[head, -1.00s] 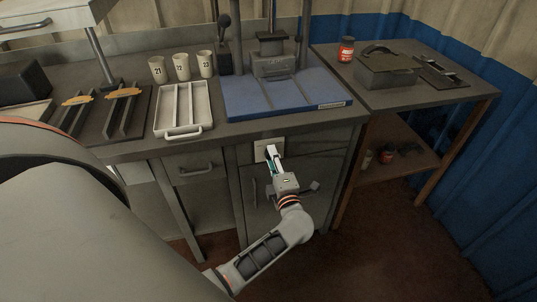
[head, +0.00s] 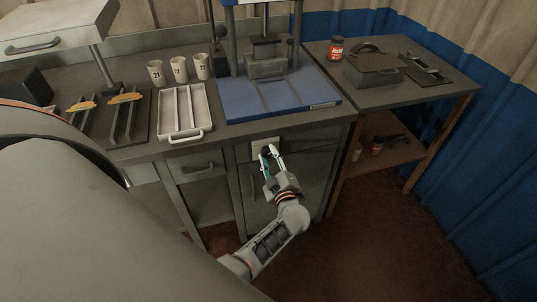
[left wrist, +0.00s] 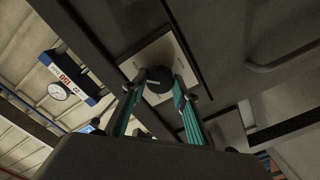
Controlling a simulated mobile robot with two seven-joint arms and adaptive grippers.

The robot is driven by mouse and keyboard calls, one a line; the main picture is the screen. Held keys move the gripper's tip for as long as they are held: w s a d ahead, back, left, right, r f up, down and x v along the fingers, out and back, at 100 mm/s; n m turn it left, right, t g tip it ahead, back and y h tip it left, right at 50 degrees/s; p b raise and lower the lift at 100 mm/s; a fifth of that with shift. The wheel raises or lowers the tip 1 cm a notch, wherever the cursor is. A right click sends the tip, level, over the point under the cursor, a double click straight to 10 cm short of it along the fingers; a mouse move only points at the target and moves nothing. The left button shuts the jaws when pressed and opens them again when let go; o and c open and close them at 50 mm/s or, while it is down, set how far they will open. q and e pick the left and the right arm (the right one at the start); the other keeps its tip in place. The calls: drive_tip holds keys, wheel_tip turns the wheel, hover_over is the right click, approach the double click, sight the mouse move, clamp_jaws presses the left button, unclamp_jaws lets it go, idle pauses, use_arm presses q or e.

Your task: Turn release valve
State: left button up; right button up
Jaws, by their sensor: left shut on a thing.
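The release valve is a small dark round knob (left wrist: 159,80) on a white square plate (left wrist: 160,58), set in the front of the grey workbench under the blue press. In the head view the plate (head: 257,146) is partly covered by my fingers. My left gripper (head: 269,158) reaches up to it from below. In the left wrist view its two green-sided fingers (left wrist: 158,88) stand on either side of the knob and are shut on it. My right gripper is not in view.
The blue press base (head: 280,97) stands above on the bench (head: 225,126). A grey divided tray (head: 182,112) and several numbered cups (head: 178,69) are to its left. A side table (head: 385,92) with a dark box (head: 372,68) is at right. Cabinet handles are near the arm.

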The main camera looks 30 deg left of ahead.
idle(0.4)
use_arm(q)
drive_tip(key=o, duration=1.1)
